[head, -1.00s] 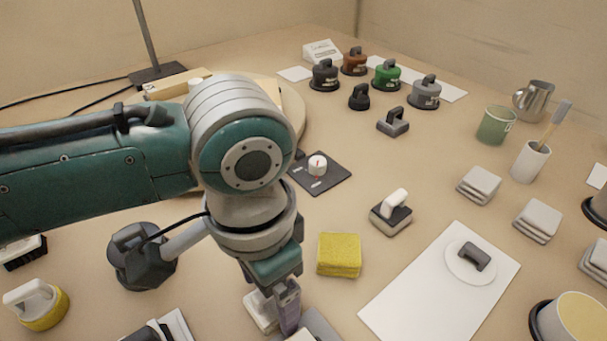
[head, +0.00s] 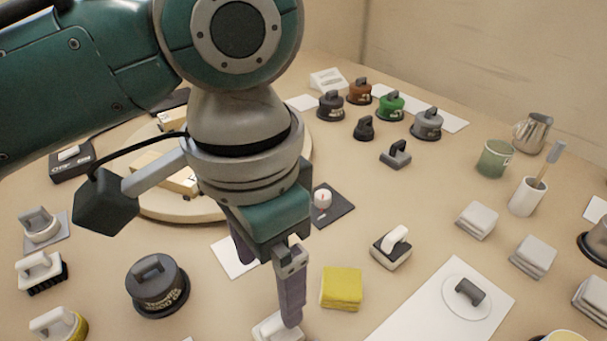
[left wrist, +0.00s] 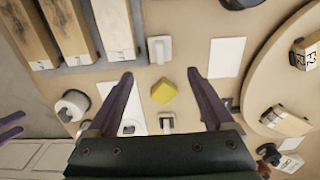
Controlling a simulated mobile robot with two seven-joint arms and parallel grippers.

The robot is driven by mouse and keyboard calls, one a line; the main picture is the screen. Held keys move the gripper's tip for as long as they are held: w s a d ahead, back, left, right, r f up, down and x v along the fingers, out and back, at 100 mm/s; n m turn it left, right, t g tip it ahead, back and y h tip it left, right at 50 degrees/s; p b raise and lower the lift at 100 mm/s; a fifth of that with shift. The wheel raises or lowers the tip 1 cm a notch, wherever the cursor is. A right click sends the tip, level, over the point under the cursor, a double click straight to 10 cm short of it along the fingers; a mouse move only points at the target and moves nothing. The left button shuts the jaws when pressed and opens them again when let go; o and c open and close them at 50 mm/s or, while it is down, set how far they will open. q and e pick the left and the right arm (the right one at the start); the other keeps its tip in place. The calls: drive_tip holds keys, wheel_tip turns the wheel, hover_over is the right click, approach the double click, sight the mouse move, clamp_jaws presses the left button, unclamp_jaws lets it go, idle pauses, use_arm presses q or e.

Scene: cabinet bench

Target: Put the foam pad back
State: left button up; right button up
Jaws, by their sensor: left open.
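A yellow foam block (head: 342,287), which looks like the foam pad, lies flat on the bench in front of a white-handled grey block (head: 391,247). The left wrist view shows the yellow block (left wrist: 163,91) between and just beyond my left fingertips, apart from both. My left gripper (head: 268,290) is open and empty, pointing down, to the left of the yellow block in the head view. One finger hides part of a white-handled piece (head: 278,329). Purple finger-like parts (left wrist: 10,126), perhaps my right gripper, show at the wrist view's left edge.
A white sheet (head: 440,310) with a disc and grey handle lies right of the yellow block. A dark round weight (head: 157,284) and several handled tools stand at left. Grey pad stacks (head: 477,219) stand at right. A round wooden board (head: 150,205) lies behind my arm.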

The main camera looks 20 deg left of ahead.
use_arm(q)
drive_tip(key=s+d+f+n+t+h, duration=0.1)
drive_tip(key=s+d+h, duration=0.2)
drive_tip(key=s, duration=0.2)
drive_tip(key=s+a+n+t+y, duration=0.2)
drive_tip(key=s+a+n, duration=0.2)
drive_tip(key=s+a, duration=0.3)
drive_tip(key=a, duration=0.5)
drive_tip(key=shift+a+n+t+y, duration=0.15)
drive_tip(key=shift+n+t+y, duration=0.15)
drive_tip(key=shift+y, duration=0.1)
